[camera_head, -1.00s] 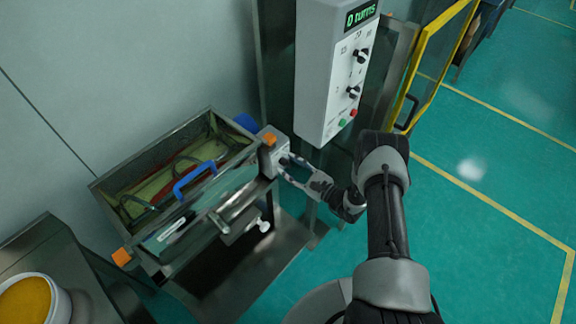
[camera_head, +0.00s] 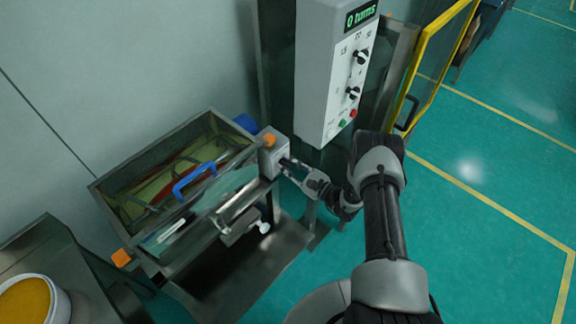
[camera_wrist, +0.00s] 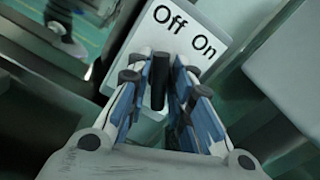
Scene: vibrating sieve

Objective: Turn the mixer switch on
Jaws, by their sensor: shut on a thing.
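The mixer switch is a black lever (camera_wrist: 158,82) on a pale plate (camera_wrist: 215,22) marked "Off" and "On" in the wrist view. My gripper (camera_wrist: 160,75) is shut on the lever, with its blue-grey fingers on both sides of it. Which mark the lever points to, I cannot tell. In the head view, the switch box (camera_head: 270,157) sits at the right end of the metal mixer trough (camera_head: 125,175). My gripper (camera_head: 287,170) reaches its right face there, and the lever itself is hidden by the fingers.
A grey control panel (camera_head: 315,85) with knobs and red and green buttons stands behind; its display reads "0 turns". A blue handle (camera_head: 194,180) is on the trough's front. A bucket of yellow material (camera_head: 25,302) is at lower left. Green floor is open at right.

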